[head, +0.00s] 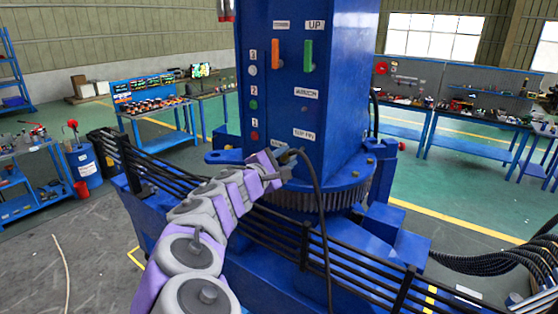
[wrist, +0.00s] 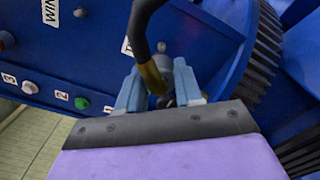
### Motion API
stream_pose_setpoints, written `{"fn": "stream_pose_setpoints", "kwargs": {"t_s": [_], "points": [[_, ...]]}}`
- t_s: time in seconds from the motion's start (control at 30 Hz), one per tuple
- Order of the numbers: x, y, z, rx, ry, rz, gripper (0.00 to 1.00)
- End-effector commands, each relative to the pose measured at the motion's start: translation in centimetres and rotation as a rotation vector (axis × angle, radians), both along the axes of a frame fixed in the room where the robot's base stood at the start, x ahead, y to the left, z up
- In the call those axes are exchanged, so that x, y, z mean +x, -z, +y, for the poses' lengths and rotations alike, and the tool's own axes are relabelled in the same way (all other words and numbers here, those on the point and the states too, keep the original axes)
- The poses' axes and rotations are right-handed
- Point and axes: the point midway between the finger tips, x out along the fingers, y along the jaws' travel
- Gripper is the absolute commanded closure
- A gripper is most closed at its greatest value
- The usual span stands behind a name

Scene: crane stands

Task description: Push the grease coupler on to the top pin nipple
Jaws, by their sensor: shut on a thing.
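My gripper (head: 283,163) is at the lower front of the blue crane column. In the wrist view its two pale blue fingers (wrist: 157,82) are closed around the grease coupler (wrist: 153,76), which has a yellow-brown sleeve and a black hose curving up from it. A small grey metal stud (wrist: 161,47) shows just past the coupler, beside a mostly hidden white label (wrist: 127,47); it may be the top pin nipple. The hose and fingers cover the coupler's front end, so I cannot tell whether it touches the stud.
The column face (head: 290,75) carries an orange lever (head: 277,52), a green lever (head: 308,55) and numbered lamps. The black hose (head: 322,215) hangs down past the toothed ring (head: 320,198). Black rails (head: 255,222) run below my arm. Workbenches stand farther back.

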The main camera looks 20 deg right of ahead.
Motion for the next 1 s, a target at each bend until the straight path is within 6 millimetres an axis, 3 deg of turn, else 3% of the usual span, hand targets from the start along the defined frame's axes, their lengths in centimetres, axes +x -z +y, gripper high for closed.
{"fn": "stream_pose_setpoints", "kwargs": {"t_s": [0.53,1.0], "points": [[0.2,-0.3,0.9,-0.01,0.002,-0.002,0.99],[0.3,-0.2,0.2,-0.005,0.002,-0.002,0.99]]}}
